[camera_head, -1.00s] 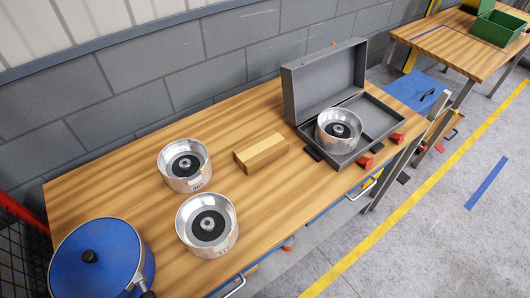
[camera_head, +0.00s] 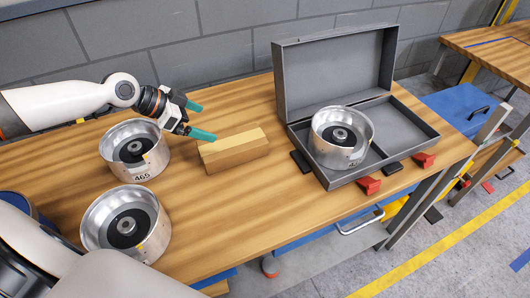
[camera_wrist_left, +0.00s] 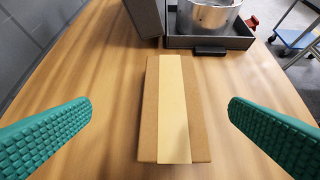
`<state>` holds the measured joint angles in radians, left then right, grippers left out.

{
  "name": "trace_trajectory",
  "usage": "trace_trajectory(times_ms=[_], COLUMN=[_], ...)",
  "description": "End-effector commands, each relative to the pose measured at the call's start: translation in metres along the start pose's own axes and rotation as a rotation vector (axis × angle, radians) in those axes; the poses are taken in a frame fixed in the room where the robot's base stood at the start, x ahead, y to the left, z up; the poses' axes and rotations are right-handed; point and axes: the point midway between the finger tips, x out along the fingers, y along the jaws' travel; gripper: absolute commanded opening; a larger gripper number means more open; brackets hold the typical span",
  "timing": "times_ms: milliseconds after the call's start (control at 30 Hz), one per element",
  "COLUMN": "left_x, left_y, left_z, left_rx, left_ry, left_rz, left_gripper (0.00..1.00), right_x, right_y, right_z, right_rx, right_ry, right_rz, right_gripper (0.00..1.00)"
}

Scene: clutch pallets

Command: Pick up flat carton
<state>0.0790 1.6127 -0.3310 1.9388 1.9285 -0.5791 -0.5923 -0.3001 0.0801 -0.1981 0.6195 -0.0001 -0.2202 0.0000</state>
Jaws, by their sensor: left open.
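The flat carton (camera_head: 234,150) is a small brown box with a paler tape strip along its top. It lies on the wooden table between the metal drums and the grey case. In the left wrist view the carton (camera_wrist_left: 150,112) sits centred between the fingers, lengthwise away from me. My left gripper (camera_head: 203,121) has teal fingers and is open and empty. It is just left of the carton and above the table, apart from it. In the left wrist view the left gripper (camera_wrist_left: 160,118) has one finger at each side. My right gripper is not in view.
Two metal drums (camera_head: 112,158) (camera_head: 95,225) stand left of the carton. An open grey case (camera_head: 285,95) holds another metal drum (camera_head: 341,150) on the right. A grey wall (camera_head: 230,35) runs behind the table. The table (camera_head: 215,215) is clear in front of the carton.

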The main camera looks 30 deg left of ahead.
Motion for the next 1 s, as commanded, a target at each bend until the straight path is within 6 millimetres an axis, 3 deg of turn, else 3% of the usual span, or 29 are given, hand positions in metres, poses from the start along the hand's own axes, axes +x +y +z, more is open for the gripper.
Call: trace_trajectory(times_ms=[33, 133, 400, 1000], left_x=[0.008, 0.013, 0.039, 0.101], left_y=[-0.006, -0.012, -0.013, -0.016], left_z=[-0.014, -0.021, -0.020, -0.019], left_rx=[-0.004, -0.008, -0.012, -0.012], left_ry=[0.015, 0.019, 0.010, 0.015], left_rz=[-0.010, -0.018, -0.020, -0.020], left_gripper=[1.00, 1.00, 1.00, 1.00], right_x=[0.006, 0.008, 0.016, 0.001], right_y=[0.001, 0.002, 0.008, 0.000], right_z=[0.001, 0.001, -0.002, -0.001], right_rx=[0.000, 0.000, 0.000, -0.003], right_ry=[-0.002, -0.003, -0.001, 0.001], right_rz=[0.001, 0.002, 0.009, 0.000], right_gripper=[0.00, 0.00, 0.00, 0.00])
